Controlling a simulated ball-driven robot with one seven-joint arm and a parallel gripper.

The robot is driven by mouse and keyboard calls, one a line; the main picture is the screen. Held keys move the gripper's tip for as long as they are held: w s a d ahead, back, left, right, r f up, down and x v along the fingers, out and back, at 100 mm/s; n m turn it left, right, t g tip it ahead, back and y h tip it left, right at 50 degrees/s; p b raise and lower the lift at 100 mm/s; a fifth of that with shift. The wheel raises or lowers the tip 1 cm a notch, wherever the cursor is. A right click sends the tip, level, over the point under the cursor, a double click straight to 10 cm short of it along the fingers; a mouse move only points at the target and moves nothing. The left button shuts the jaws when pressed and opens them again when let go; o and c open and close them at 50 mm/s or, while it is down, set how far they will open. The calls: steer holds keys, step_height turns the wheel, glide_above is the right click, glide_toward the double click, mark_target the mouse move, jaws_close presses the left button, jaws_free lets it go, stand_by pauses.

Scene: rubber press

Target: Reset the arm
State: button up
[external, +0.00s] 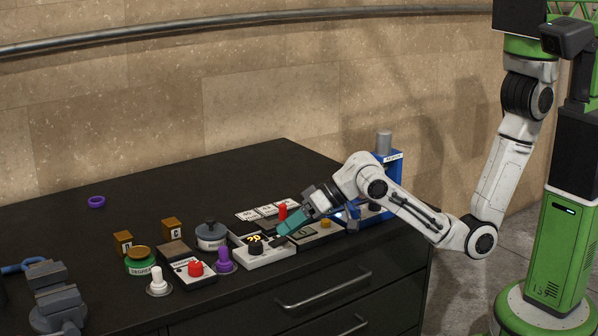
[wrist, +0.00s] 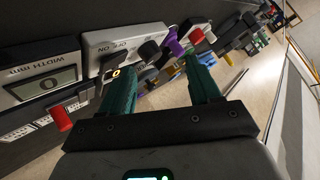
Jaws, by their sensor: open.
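My gripper (external: 281,233) is teal-fingered and reaches out low over the front of the black bench (external: 110,203). In the wrist view my gripper (wrist: 160,75) has its two fingers apart with nothing between them. My white arm (external: 420,213) bends down from the column on the right and then up and over to the bench. The fingertips are close to a pale control box with a black knob (external: 255,247). I cannot tell from these views whether they touch it.
A red-button box (external: 194,268), a purple-knobbed piece (external: 224,259) and a white-knobbed piece (external: 157,281) stand left of my gripper. A blue press (external: 391,174) stands behind my forearm. A vise (external: 53,297) is at front left. The back of the bench is mostly clear, with a purple ring (external: 97,202).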

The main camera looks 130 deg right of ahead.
steer(key=s+a+f+n+g+y, duration=0.25)
steer(key=s+a+f+n, duration=0.4)
steer(key=a+f, duration=0.45)
steer(key=s+a+f+n+g, duration=0.1)
steer(key=s+a+f+g, duration=0.1)
steer(key=s, duration=0.6)
steer(key=s+a+f+n+g+y, duration=0.1)
steer(key=s+a+f+n+g, duration=0.1)
steer(key=s, duration=0.6)
steer(key=s+a+f+n+g+y, duration=0.1)
steer(key=s+a+f+n+g, duration=0.1)
steer(key=s, duration=0.6)
step_height(320, 180, down, 2)
steer(key=shift+s+a+f, duration=0.1)
steer(key=shift+s+a, duration=0.2)
steer(key=shift+a, duration=0.45)
steer(key=shift+w, duration=0.15)
